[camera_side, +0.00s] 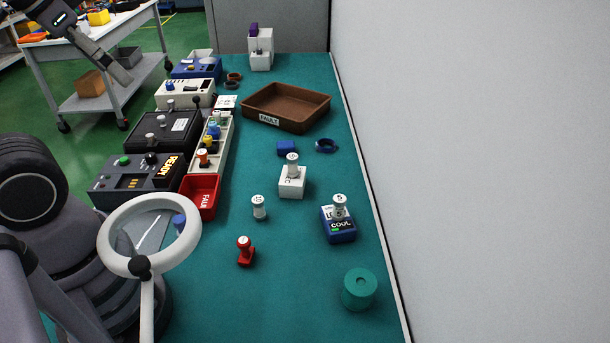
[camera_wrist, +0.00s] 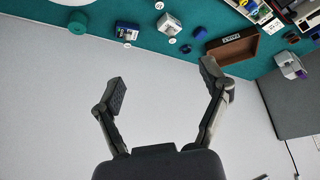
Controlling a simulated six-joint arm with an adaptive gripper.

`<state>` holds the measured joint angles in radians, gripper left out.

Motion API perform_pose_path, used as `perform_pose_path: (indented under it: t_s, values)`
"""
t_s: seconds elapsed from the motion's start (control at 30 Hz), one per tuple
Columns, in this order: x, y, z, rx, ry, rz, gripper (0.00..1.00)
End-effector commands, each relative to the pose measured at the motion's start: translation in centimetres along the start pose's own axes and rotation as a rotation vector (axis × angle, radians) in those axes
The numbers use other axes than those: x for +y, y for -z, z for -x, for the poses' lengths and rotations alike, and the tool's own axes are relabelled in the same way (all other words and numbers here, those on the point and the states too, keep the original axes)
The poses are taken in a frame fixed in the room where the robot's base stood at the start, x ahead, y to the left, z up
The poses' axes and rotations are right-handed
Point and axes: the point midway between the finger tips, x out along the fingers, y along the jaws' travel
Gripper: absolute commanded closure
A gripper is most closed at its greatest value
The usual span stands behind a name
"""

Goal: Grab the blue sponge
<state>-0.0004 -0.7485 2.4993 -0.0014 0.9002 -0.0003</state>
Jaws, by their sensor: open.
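A small blue block (camera_side: 287,148), which looks like the blue sponge, lies on the green mat in the side view, just in front of the brown tray. It also shows in the wrist view (camera_wrist: 200,33), near the top. My gripper (camera_wrist: 164,86) is open and empty in the wrist view, its fingers wide apart before the grey wall. The block lies beyond the right fingertip there, clear of both fingers. I cannot make out my gripper's fingers in the side view.
The brown FAULT tray (camera_side: 258,118) stands behind the block. A dark blue ring (camera_side: 326,146) lies to its right, a white block with a peg (camera_side: 292,182) in front. A blue COOL device (camera_side: 339,226) and green cylinder (camera_side: 360,289) stand nearer. A grey wall (camera_side: 470,150) borders the right.

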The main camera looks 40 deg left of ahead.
Motion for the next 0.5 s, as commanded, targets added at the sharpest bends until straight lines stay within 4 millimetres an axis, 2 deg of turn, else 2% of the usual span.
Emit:
perform_pose_path:
  t_s: [0.13,0.27,0.37,0.5]
  values:
    - [0.4,1.4,-0.5,-0.048,-0.028,0.074,0.24]
    - [1.0,4.7,-2.2,-0.151,-0.098,0.25,0.24]
    - [1.3,7.9,-4.4,-0.241,-0.165,0.43,0.24]
    - [0.8,12.4,-8.6,-0.357,-0.256,0.693,0.24]
